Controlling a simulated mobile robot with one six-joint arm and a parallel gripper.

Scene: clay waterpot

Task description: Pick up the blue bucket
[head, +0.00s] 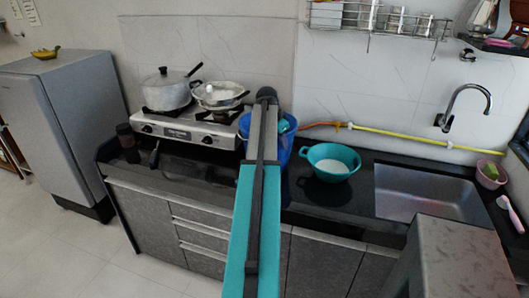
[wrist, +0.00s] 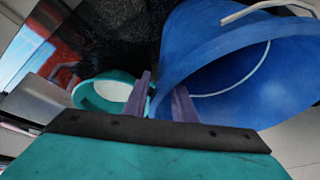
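The blue bucket (head: 283,150) stands on the dark counter between the stove and the teal bowl, partly hidden behind my arm in the head view. In the wrist view the bucket (wrist: 235,65) fills the upper right, its mouth facing the camera, with a thin white handle (wrist: 262,60). My gripper (wrist: 165,95) is at the bucket's left rim. Its two purple-grey fingers are apart, with blue bucket wall showing between them. The right finger overlaps the bucket's mouth and the left one is outside it. I cannot tell whether either finger touches the wall. The fingertips are hidden in the head view.
A teal bowl (head: 331,162) stands close to the right of the bucket; it also shows in the wrist view (wrist: 84,92). A stove (head: 190,127) with two pots is at the left. A yellow hose (head: 410,137) runs along the wall to the right. The sink (head: 425,190) is farther right.

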